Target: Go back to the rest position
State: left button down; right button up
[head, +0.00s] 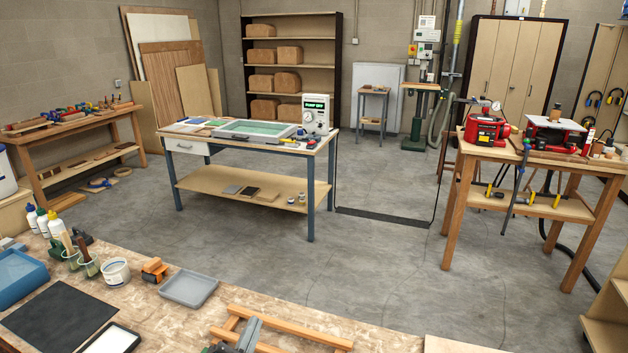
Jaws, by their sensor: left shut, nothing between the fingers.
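My left gripper (246,337) shows only as a small grey part at the bottom edge. It is shut and empty. It is in front of a wooden frame of orange-brown bars (285,332) on the near workbench (150,312); I cannot tell whether it touches the frame. Most of the gripper and its arm are cut off by the picture's edge. My right gripper is not in view.
The near bench holds a grey tray (189,288), a white tub (116,271), a blue tray (20,275), a black mat (58,318) and glue bottles (43,222). A press table (247,142) stands beyond. The concrete floor (370,265) between is clear.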

pick_arm(q)
jog(key=s+a+f+n+g+y, duration=0.7)
jog(key=s+a+f, duration=0.3)
jog(key=f, duration=0.3)
jog(key=s+f+n+g+h, duration=0.1)
jog(key=s+f+g, duration=0.15)
jog(key=s, duration=0.25)
jog(key=s+a+f+g+h, duration=0.1)
jog(key=s+g, duration=0.2)
jog(key=s, duration=0.3)
jog(key=s+f+n+g+h, duration=0.1)
jog(key=s+f+g, duration=0.15)
jog(key=s, duration=0.25)
notch_tip(320, 180, down, 31)
jog(key=g, duration=0.2)
jog(key=s+a+f+g, duration=0.1)
jog(key=s+a+f, duration=0.2)
jog(key=s+f, duration=1.6)
jog(key=shift+s+a+f+m, duration=0.15)
jog(key=shift+a+f+m, duration=0.05)
jog(key=shift+m, duration=0.1)
